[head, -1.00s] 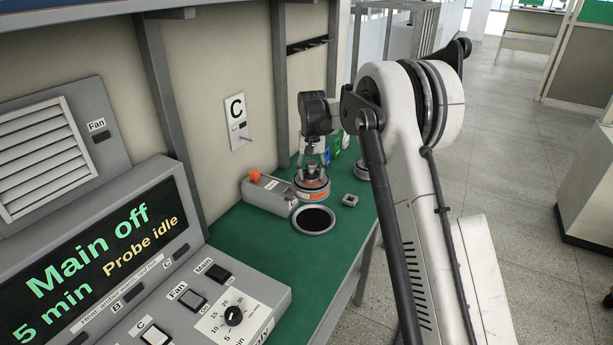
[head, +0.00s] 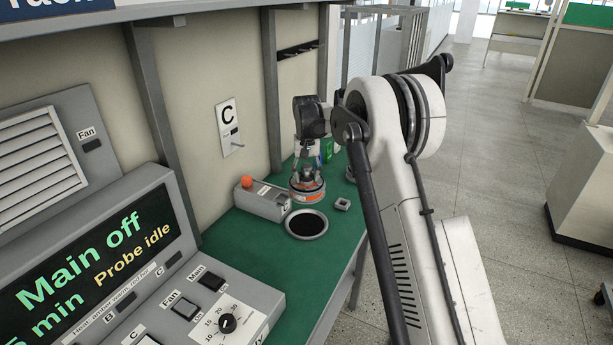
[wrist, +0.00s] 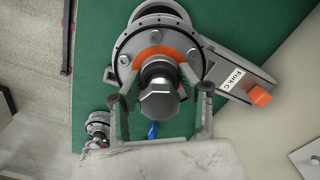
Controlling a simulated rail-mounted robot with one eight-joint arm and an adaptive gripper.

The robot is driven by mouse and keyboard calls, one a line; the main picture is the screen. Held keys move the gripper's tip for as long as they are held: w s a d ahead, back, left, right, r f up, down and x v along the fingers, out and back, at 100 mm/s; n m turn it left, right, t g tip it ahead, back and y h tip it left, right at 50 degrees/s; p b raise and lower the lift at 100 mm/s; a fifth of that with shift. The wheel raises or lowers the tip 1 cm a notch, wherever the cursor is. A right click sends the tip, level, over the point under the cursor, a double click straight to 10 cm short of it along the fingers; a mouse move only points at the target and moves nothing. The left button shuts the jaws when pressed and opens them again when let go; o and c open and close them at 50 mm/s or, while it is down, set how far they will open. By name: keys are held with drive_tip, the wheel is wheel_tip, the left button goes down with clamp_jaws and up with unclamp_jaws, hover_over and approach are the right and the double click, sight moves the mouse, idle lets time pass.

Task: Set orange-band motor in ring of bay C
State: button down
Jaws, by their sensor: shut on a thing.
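The orange-band motor (head: 313,196) is upright in my gripper (head: 307,174), just behind the ring of bay C (head: 291,228). My gripper is shut on the hub at the motor's top. In the wrist view the motor's grey flange (wrist: 124,50) fills the upper middle, with my gripper's fingers (wrist: 161,95) on both sides of the hub. The ring, a grey rim around a dark opening, looks empty in the head view. It shows in the wrist view (wrist: 136,14), partly hidden by the motor. I cannot tell how high the motor is above the bench.
The grey Fork C box (head: 262,203) with an orange knob stands close to the motor's left. A small grey block (head: 342,204) lies right of the ring. The wrist view shows another metal part (wrist: 98,125). The green bench (head: 255,235) is clear in front of the ring.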

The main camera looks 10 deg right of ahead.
wheel_tip(320, 180, down, 11)
drive_tip(key=b, duration=0.7)
drive_tip(key=shift+r, duration=0.2)
drive_tip(key=shift+f, duration=0.1)
idle(0.4)
drive_tip(key=shift+f+b, duration=0.55)
drive_tip(key=shift+f, duration=0.1)
drive_tip(key=shift+f, duration=0.2)
drive_tip(key=shift+f+b, duration=0.3)
drive_tip(key=shift+b, duration=0.2)
drive_tip(key=shift+f+b, duration=0.4)
drive_tip(key=shift+f, duration=0.25)
idle(0.5)
drive_tip(key=c, duration=1)
unclamp_jaws()
